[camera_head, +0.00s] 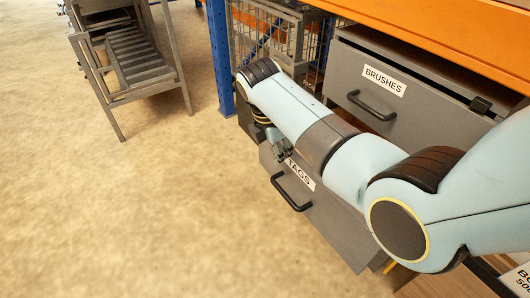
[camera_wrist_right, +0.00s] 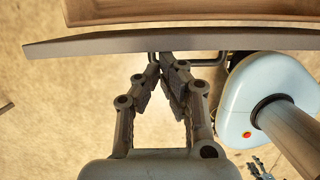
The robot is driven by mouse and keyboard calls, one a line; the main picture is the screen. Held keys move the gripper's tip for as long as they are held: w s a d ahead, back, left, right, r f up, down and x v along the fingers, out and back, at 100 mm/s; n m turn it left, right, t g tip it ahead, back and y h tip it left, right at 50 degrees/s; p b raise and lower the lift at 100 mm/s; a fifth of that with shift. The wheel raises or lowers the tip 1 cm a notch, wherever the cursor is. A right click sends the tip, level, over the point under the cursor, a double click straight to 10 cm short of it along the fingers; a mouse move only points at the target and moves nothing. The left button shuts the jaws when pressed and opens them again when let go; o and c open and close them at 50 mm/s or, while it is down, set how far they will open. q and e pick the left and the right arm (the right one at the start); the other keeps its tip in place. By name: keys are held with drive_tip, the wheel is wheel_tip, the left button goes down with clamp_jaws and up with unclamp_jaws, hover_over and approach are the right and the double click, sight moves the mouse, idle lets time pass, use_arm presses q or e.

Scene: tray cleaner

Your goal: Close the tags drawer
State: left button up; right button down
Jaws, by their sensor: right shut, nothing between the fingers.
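The grey tags drawer (camera_head: 325,215), with a white TAGS label and a black handle (camera_head: 292,192), sits below the brushes drawer, partly hidden by my right arm. In the right wrist view its front panel (camera_wrist_right: 120,44) crosses the top, with the brown inside (camera_wrist_right: 190,10) showing behind it, so it stands open. My right gripper (camera_head: 283,150) is at the panel's upper edge, near the label. In the wrist view its fingertips (camera_wrist_right: 165,62) meet at the front of the panel, beside the handle. It is shut and empty. Contact is unclear. A small part of my left gripper (camera_wrist_right: 262,168) shows at lower right.
The brushes drawer (camera_head: 400,100) is above, under an orange beam (camera_head: 430,40). A blue post (camera_head: 220,60) and a wire cage (camera_head: 265,35) stand to the left. A grey roller stand (camera_head: 130,55) is at upper left. The floor (camera_head: 130,210) in front is clear.

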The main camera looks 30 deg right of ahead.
use_arm(q)
drive_tip(key=shift+w+a+r+p, duration=0.15)
drive_tip(key=shift+w+r+p, duration=0.2)
drive_tip(key=shift+r+p, duration=0.3)
drive_tip(key=shift+w+a+r+p, duration=0.1)
drive_tip(key=shift+w+r+p, duration=0.3)
drive_tip(key=shift+r, duration=0.45)
use_arm(e)
drive_tip(key=w+d, duration=0.1)
drive_tip(key=d, duration=1.3)
drive_tip(key=shift+d, duration=0.15)
use_arm(q)
drive_tip(key=shift+r, duration=0.15)
